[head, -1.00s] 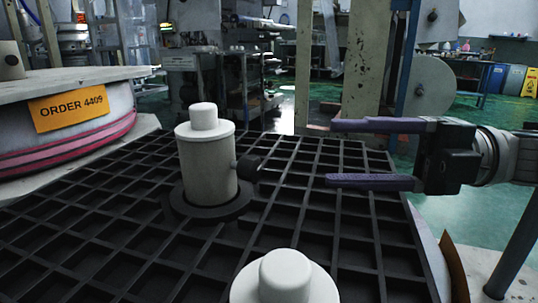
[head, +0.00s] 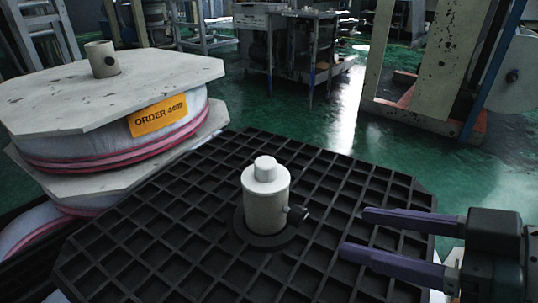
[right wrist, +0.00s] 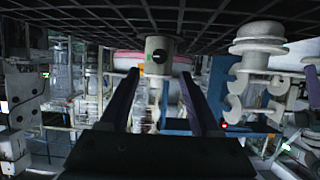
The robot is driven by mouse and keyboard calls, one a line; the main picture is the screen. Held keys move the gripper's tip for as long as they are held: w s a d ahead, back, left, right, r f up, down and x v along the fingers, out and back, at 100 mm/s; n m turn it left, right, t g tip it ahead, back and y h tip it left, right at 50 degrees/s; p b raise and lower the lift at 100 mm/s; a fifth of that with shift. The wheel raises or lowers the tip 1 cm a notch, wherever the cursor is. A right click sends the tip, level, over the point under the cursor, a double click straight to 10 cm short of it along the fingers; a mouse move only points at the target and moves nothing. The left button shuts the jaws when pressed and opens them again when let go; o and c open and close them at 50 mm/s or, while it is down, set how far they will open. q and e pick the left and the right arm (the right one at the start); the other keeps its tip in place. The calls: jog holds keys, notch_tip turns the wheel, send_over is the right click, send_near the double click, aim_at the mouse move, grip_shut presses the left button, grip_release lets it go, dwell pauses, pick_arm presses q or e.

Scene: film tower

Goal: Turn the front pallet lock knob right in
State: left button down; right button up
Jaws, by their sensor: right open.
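A black lock knob (head: 297,214) sticks out of the right side of a pale cylindrical post (head: 264,205) on the black grid pallet (head: 180,235). My right gripper (head: 354,231) is open and empty to the right of the knob, its two purple fingers pointing left towards it. A gap separates the fingertips from the knob. In the right wrist view, upside down, the knob (right wrist: 159,57) shows end-on with a small green mark, between and beyond the fingers. Whether it is screwed in cannot be told. My left gripper is out of view.
A stack of pale octagonal boards and pink-edged rolls (head: 110,110) with an orange "ORDER 4409" label (head: 158,115) stands left of the pallet. A machine frame (head: 420,75) stands at the back right. Green floor (head: 330,125) is open behind the pallet.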

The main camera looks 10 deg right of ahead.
aim_at(303, 218)
jog(key=x, duration=0.8)
jog(key=shift+w+a, duration=0.1)
grip_shut()
